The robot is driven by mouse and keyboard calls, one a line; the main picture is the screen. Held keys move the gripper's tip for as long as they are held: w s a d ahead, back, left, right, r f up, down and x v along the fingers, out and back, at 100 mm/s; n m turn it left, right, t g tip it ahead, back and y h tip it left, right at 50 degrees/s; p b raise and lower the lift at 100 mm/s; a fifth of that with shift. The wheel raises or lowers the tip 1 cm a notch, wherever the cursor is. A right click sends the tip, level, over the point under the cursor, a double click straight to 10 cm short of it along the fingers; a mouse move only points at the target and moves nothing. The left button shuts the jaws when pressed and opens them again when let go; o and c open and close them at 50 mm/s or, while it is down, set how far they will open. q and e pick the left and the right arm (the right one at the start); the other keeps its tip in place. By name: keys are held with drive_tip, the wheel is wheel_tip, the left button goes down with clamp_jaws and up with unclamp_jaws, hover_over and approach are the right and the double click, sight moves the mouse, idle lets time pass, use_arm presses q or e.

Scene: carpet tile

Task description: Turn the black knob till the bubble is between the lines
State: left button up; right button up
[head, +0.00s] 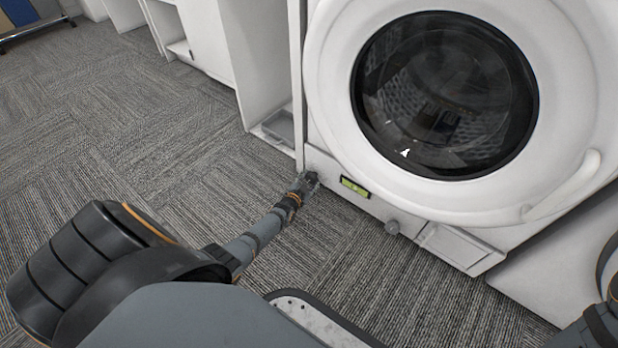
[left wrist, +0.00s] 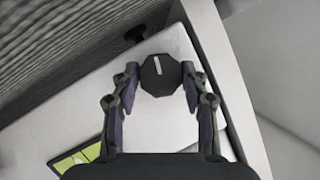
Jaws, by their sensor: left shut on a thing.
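The black knob (left wrist: 160,84) shows in the left wrist view, with a short white mark on its face. It is on the white front of the washing machine, low at the left corner. My left gripper (left wrist: 159,82) is shut on it, one finger on each side. In the head view my left gripper (head: 309,181) is at that corner and mostly hides the knob. The green level (head: 355,187) sits just right of it. Part of its vial also shows in the left wrist view (left wrist: 78,157), cut off by my gripper's base. I cannot make out the bubble.
The washing machine's round door (head: 445,95) is closed above the level. White open shelving (head: 258,60) stands to the left. The carpet (head: 150,130) at left is clear.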

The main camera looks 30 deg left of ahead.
use_arm(q)
drive_tip(key=shift+w+a+r, duration=0.1)
drive_tip(key=shift+r, duration=0.1)
drive_tip(key=o, duration=1)
drive_tip(key=shift+o, duration=0.7)
drive_tip(key=v, duration=1.2)
